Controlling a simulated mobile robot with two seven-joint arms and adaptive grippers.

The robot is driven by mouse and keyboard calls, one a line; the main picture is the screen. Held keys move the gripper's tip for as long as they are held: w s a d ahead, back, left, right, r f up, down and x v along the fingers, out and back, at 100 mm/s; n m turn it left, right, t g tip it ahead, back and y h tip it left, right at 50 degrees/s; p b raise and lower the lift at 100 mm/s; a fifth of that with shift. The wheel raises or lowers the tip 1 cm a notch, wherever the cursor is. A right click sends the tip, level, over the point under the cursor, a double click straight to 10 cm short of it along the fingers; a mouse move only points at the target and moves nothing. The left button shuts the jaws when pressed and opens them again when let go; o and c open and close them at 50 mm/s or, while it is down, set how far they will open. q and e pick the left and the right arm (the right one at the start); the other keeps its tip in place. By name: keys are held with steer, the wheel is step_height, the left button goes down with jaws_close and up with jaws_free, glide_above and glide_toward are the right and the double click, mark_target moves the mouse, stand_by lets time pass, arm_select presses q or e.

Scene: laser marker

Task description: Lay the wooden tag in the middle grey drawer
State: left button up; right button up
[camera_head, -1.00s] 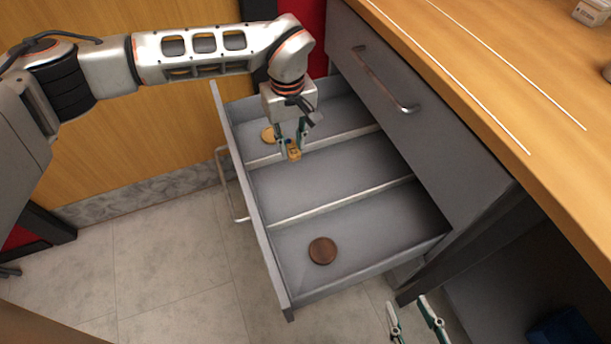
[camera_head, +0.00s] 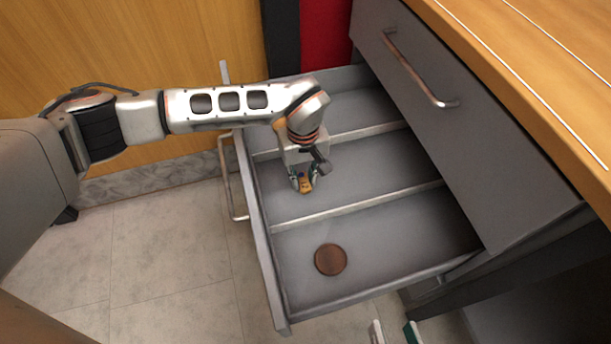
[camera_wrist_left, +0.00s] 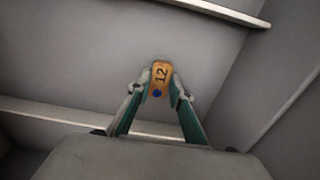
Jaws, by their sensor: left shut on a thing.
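The wooden tag (camera_wrist_left: 160,78), marked "12" with a blue dot, is between the fingertips of my left gripper (camera_wrist_left: 160,90). In the head view the tag (camera_head: 305,185) shows as a small orange-brown piece. My left gripper (camera_head: 304,182) is shut on it, over the middle compartment of the open grey drawer (camera_head: 365,170). I cannot tell whether the tag touches the drawer floor. My right gripper (camera_head: 394,335) shows only in part at the bottom edge of the head view; its fingertips look apart.
Two thin dividers split the drawer into three compartments. A dark brown disc (camera_head: 330,259) lies in the near compartment. A closed grey drawer front with a handle (camera_head: 420,70) is above, under the wooden worktop (camera_head: 560,90). The middle compartment's right part is clear.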

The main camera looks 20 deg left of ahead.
arm_select(q)
steer(key=shift+w, duration=0.1)
steer(key=shift+c, duration=0.3)
steer(key=shift+f, duration=0.1)
steer(key=o, duration=0.9)
